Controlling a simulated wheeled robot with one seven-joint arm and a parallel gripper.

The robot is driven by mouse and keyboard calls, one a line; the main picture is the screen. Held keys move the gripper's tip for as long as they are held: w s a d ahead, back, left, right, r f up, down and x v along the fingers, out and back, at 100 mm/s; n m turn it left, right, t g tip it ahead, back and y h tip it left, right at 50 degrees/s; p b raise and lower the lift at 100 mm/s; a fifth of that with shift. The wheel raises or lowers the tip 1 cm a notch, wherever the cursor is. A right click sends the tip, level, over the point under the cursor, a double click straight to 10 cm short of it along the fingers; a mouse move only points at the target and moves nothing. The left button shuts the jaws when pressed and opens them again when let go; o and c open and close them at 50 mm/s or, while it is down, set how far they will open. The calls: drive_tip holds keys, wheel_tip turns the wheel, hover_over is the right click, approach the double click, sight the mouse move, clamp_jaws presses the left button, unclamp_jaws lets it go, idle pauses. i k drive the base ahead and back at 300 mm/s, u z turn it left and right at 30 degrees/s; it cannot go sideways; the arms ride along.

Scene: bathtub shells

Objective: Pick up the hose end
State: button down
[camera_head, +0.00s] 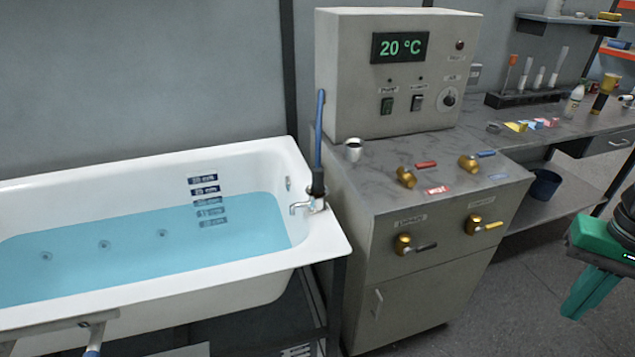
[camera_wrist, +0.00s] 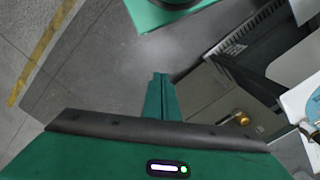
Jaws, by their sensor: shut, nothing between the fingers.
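A blue upright tube (camera_head: 319,130) with a dark base stands at the corner of the bathtub rim, beside the tap. I cannot tell for sure whether it is the hose end. A short grey pipe with a blue tip (camera_head: 92,345) shows at the bottom left, in front of the tub, cut by the picture edge. My gripper (camera_head: 578,308) is green, at the right edge of the head view, far from both and over the floor. In the wrist view its fingers (camera_wrist: 160,80) are together and empty.
The white bathtub (camera_head: 250,275) holds blue water. A grey control cabinet (camera_head: 400,320) with brass valves (camera_head: 406,178) stands between the tub and my gripper. A metal cup (camera_head: 353,150) is on its top. A workbench (camera_head: 590,130) with bottles is behind right. Floor (camera_head: 520,315) near my gripper is clear.

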sight(318, 169)
drive_tip(key=u, duration=1.3)
drive_tip(key=k, duration=1.5)
drive_tip(key=z, duration=1.15)
drive_tip(key=i, duration=1)
